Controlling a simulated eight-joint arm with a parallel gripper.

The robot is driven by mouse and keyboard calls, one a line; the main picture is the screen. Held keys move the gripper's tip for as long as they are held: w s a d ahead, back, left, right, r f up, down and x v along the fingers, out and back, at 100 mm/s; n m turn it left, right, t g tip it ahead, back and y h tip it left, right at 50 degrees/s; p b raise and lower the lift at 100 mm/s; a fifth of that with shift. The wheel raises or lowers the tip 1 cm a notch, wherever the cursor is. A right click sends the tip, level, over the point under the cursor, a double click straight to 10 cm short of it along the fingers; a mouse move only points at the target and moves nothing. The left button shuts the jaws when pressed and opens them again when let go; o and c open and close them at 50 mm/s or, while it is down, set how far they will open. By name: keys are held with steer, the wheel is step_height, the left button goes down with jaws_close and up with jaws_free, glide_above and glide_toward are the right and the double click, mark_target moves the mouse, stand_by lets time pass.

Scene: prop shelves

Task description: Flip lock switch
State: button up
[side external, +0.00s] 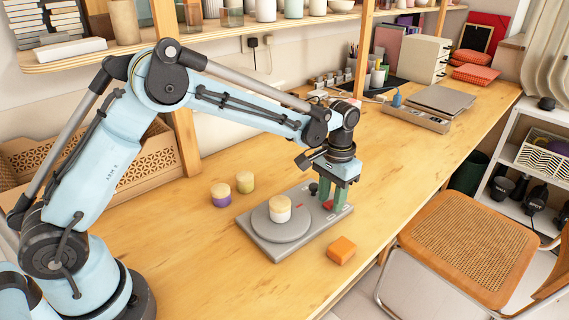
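A grey flat device (262,240) lies on the wooden table with a round disc (280,228) on its left part. A cream-topped jar (280,208) stands on the disc. A small red part (328,205), possibly the lock switch, shows on the device's right part, and a dark knob (313,188) is beside it. My gripper (333,202) points down over the device's right end, its two green fingers apart. The fingertips are low, close to the red part and partly hiding that area. Whether they touch it, I cannot tell.
A purple-banded jar (220,195) and a green-banded jar (245,182) stand left of the device. An orange block (341,250) lies in front of it. A flat grey appliance (430,110) is at the back right. The table's front left is clear.

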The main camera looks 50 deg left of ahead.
mark_target(332, 203)
steer(key=shift+o, duration=0.8)
step_height(332, 203, up, 12)
steer(key=shift+w, duration=0.25)
steer(key=shift+r, duration=0.1)
steer(key=s+a+r+t, duration=0.4)
steer(key=s+a, duration=0.1)
steer(key=s, duration=0.5)
steer(key=s+a+f+t, duration=0.3)
steer(key=s+f, duration=0.2)
steer(key=s, duration=0.4)
steer(key=shift+s+n+t, duration=0.3)
steer(key=shift+s, duration=0.1)
